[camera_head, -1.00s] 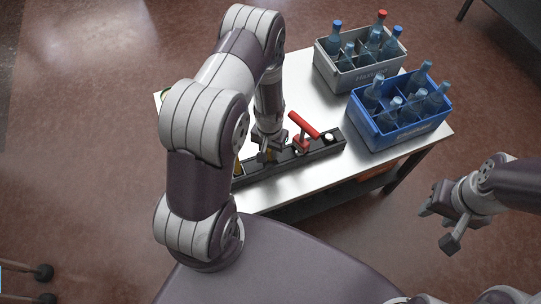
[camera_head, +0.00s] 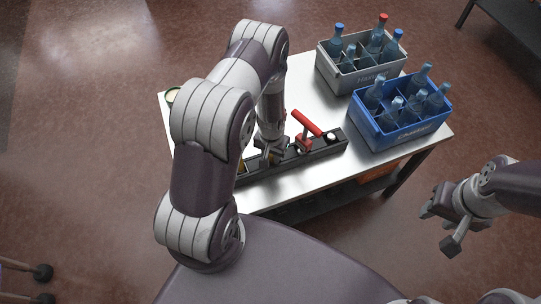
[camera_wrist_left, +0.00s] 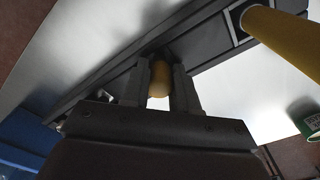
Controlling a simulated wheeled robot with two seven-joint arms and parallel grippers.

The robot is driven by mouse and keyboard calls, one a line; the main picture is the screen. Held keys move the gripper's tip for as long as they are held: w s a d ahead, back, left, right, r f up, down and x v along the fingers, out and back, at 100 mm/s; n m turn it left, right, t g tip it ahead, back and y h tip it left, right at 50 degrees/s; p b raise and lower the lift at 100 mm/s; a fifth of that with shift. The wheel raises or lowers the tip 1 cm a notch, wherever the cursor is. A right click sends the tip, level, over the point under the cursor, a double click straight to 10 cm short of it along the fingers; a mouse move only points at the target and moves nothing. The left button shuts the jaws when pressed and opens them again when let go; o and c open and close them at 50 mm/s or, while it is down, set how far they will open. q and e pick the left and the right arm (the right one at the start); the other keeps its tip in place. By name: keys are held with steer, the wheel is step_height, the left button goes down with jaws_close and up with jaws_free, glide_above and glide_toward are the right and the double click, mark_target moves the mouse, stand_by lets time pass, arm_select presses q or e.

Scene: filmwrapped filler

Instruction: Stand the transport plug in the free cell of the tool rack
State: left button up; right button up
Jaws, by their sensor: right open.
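My left gripper (camera_head: 268,148) is down at the tool rack (camera_head: 322,151), a long black holder along the table's near edge. In the left wrist view its fingers (camera_wrist_left: 160,82) are closed on both sides of a small yellow plug (camera_wrist_left: 159,76), which looks like the transport plug. The plug's far end is over or in a dark cell of the rack (camera_wrist_left: 105,70); I cannot tell how deep. In the head view the arm and gripper mostly hide the plug. My right gripper (camera_head: 443,222) is open and empty, off the table's right side.
A red-handled tool (camera_head: 306,123) stands in the rack, right of my left gripper. A thick yellow handle (camera_wrist_left: 285,38) stands in another cell. A grey bottle crate (camera_head: 343,79) and a blue one (camera_head: 400,139) fill the table's right side. A round tin (camera_head: 172,95) sits far left.

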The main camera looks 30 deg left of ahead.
arm_select(q)
steer(key=o, duration=0.3)
steer(key=shift+s+d+f, duration=0.15)
steer(key=shift+s+f, duration=0.4)
steer(key=shift+f, duration=0.3)
steer(key=shift+o, duration=0.2)
steer(key=shift+r, duration=0.25)
steer(key=r, duration=0.1)
steer(key=w+r, duration=0.1)
steer(key=w+r+p, duration=0.1)
steer(key=r, duration=0.1)
steer(key=shift+r, duration=0.1)
steer(key=s+d+r, duration=0.1)
steer(key=s+r, duration=0.2)
steer(key=r, duration=0.5)
steer(key=s+d+r, duration=0.2)
steer(key=s+r, duration=0.1)
steer(key=r, duration=0.5)
steer(key=s+d+r+m+t, duration=0.1)
steer(key=s+d+r, duration=0.1)
steer(key=r, duration=0.6)
steer(key=shift+s+p, duration=0.4)
steer(key=shift+s, duration=0.25)
arm_select(e)
steer(key=shift+w+a+r, duration=0.15)
steer(key=shift+w, duration=0.3)
steer(key=shift+w+a+r, duration=0.1)
steer(key=shift+w+r, duration=0.05)
steer(key=shift+w, duration=0.25)
